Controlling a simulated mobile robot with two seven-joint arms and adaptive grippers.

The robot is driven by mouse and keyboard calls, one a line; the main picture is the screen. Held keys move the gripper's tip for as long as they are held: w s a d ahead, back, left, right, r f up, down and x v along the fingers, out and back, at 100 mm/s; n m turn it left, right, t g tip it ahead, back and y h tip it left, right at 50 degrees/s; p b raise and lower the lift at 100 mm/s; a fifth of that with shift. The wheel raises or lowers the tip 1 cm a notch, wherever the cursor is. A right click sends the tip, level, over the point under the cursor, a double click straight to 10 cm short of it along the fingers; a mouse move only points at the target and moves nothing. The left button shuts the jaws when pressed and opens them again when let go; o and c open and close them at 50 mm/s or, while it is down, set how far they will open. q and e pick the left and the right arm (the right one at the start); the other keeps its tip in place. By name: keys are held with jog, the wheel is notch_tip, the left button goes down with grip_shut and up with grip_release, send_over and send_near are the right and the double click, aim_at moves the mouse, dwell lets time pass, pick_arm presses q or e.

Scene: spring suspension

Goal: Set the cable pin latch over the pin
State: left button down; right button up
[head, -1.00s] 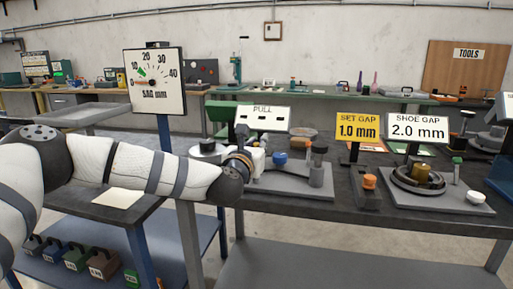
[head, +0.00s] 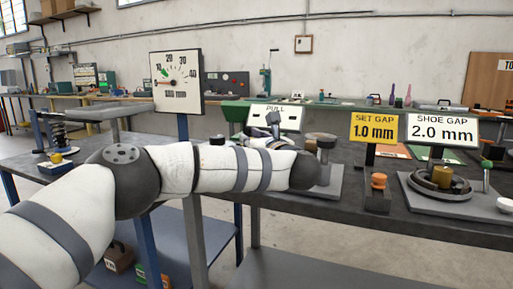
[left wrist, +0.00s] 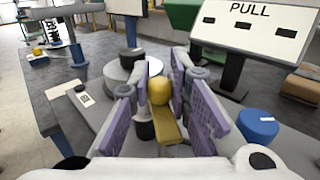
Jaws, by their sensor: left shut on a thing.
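In the left wrist view a yellow latch piece (left wrist: 165,123) with a round knob end (left wrist: 158,91) lies between the purple-padded fingers of my left gripper (left wrist: 162,78), which is shut on it. A dark cylinder (left wrist: 144,124) stands just left of the latch; I cannot tell whether this is the pin or whether the latch touches it. A pale round drum (left wrist: 124,77) with a black knob (left wrist: 131,55) is beyond the fingers. In the head view my left forearm hides the latch and most of the gripper. My right gripper is not in view.
A blue knob (left wrist: 258,126) stands close to the right of my fingers. The PULL panel (head: 273,116) rises behind. A dial gauge (head: 176,82) stands left. An orange-topped block (head: 378,190) and a shoe-gap fixture (head: 437,187) stand to the right.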

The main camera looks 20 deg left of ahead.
pick_arm(q)
jog(key=shift+s+a+f+n+g+y+b, duration=0.15)
jog(key=shift+n+g+y+b, duration=0.15)
jog(key=shift+n+g+y, duration=0.15)
jog(key=shift+s+a+f+n+g+y+b, duration=0.1)
jog(key=shift+n+g+y+b, duration=0.25)
jog(key=shift+g, duration=0.1)
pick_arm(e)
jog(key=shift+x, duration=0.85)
pick_arm(q)
jog(key=c, duration=1.9)
grip_release()
jog(key=o, duration=0.4)
jog(key=shift+s+r, duration=0.15)
jog(key=shift+s, duration=0.05)
jog(key=shift+c, duration=0.2)
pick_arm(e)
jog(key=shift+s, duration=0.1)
